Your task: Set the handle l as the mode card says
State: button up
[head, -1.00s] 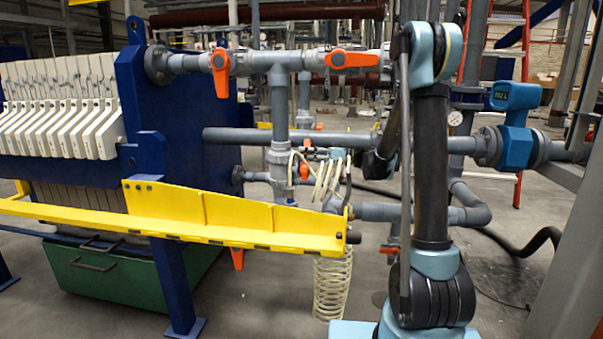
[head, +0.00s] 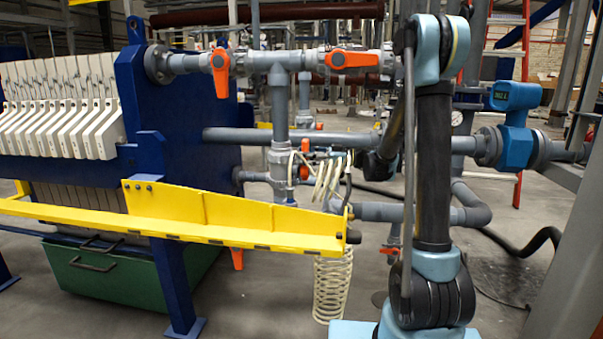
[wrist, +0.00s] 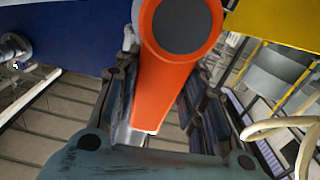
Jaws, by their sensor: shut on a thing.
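An orange valve handle (wrist: 165,85) with a round dark-centred hub fills the upper middle of the wrist view. My gripper (wrist: 157,88) has its dark fingers on both sides of this handle and is shut on it. In the head view, orange handles show on the upper pipe: one points down (head: 220,72) and one lies level (head: 351,58). Another orange handle (head: 305,172) sits lower, by the coiled hose. In the head view my gripper is not clearly seen behind the pipes and my arm. I cannot tell for sure which handle is the one held. No mode card is readable.
A yellow rail (head: 225,222) crosses in front of the pipes. The blue press frame (head: 180,100) and white plates (head: 62,105) stand at left. A cream coiled hose (head: 332,290) hangs below the rail. A blue flow meter (head: 516,120) is at right.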

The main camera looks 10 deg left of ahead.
jog(key=o, duration=1.2)
jog(key=shift+s, duration=0.3)
jog(key=shift+c, duration=0.2)
jog(key=shift+o, duration=0.2)
jog(key=shift+w, duration=0.1)
jog(key=shift+w, duration=0.1)
jog(key=d, duration=0.7)
